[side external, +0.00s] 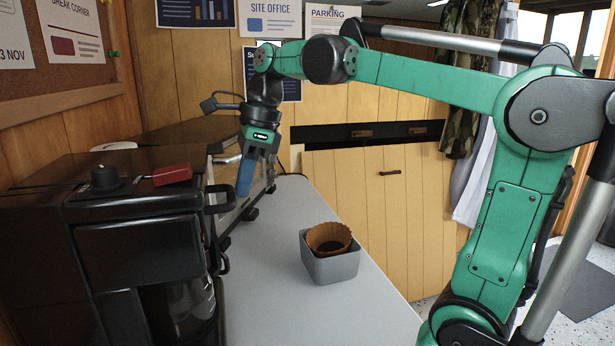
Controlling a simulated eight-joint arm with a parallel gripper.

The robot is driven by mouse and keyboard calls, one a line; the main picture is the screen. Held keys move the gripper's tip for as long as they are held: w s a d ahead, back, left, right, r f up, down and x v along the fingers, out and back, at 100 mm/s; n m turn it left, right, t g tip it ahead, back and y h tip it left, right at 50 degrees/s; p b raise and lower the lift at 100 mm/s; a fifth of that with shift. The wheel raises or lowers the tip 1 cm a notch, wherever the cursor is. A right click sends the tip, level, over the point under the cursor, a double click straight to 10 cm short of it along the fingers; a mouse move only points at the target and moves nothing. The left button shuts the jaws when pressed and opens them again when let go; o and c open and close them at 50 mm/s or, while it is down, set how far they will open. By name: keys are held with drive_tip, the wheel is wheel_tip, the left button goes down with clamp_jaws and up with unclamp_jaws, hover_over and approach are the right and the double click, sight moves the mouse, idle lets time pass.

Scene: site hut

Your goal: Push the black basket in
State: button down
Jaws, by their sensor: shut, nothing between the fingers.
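The black coffee machine (130,245) fills the lower left of the side view. A black handle (218,198) sticks out from its right side at upper height; I take it to belong to the black basket, whose body is hard to tell from the dark housing. How far the basket stands out is not clear. My gripper (245,185) points down just right of this handle, its blue finger pad showing. It is shut and empty. Whether it touches the handle cannot be told from this angle.
A grey bin (333,268) with a brown paper filter (328,238) stands on the grey counter (270,310). A glass jug (190,312) sits low in the machine. A red item (172,174) lies on top. Another dark-topped appliance (185,132) stands behind.

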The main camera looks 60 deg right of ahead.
drive_tip(key=shift+w+a, duration=0.25)
drive_tip(key=s+d+r, duration=0.5)
drive_tip(key=r, duration=0.5)
drive_tip(key=a+f+n+t+h, duration=0.1)
drive_tip(key=a+f+n, duration=0.3)
drive_tip(key=f+n, duration=0.6)
drive_tip(key=a+f+n+t+h, duration=0.1)
drive_tip(key=a+f+n+t, duration=0.2)
drive_tip(key=f+n, duration=0.8)
drive_tip(key=a+n, duration=0.1)
drive_tip(key=n, duration=0.4)
drive_tip(key=shift+s+a+n+t, duration=0.2)
drive_tip(key=shift+s+n+t, duration=0.1)
drive_tip(key=shift+s, duration=0.1)
